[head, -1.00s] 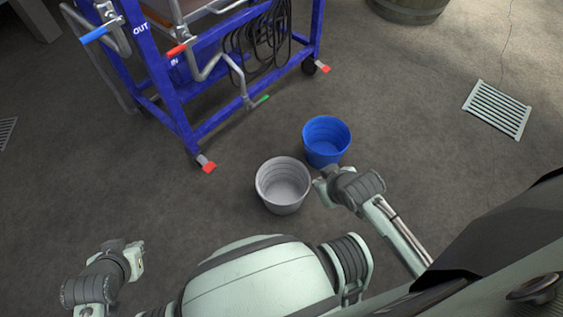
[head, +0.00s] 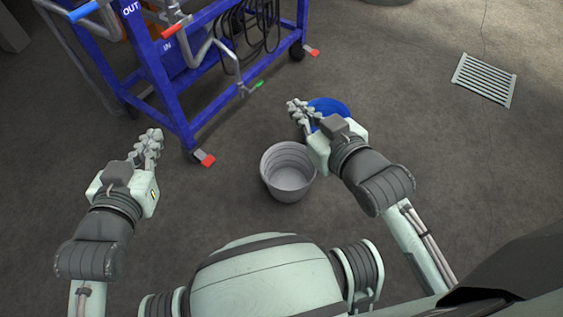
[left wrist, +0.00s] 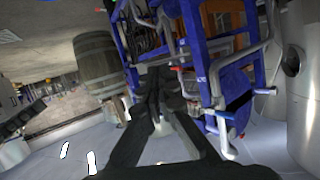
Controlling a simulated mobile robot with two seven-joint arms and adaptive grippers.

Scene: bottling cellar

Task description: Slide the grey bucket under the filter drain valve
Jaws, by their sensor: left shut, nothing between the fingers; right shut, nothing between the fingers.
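The grey bucket (head: 289,188) stands upright and empty on the floor in the head view, in front of the blue filter cart. The drain valve with a green lever (head: 258,85) sits low on the cart's near side, beyond the bucket and left of it; the bucket is not under it. My right gripper (head: 293,106) is shut and empty, beyond the grey bucket and partly over the blue bucket. My left gripper (head: 155,137) is shut and empty, left of the bucket near the cart's corner. Its fingers (left wrist: 157,78) also show in the left wrist view.
A blue bucket (head: 331,106) stands behind my right gripper, partly hidden. The blue cart (head: 165,95) has casters with red pedals (head: 205,160). A floor grate (head: 484,80) lies at right. A barrel (left wrist: 98,65) shows in the left wrist view. Floor between my arms is mostly clear.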

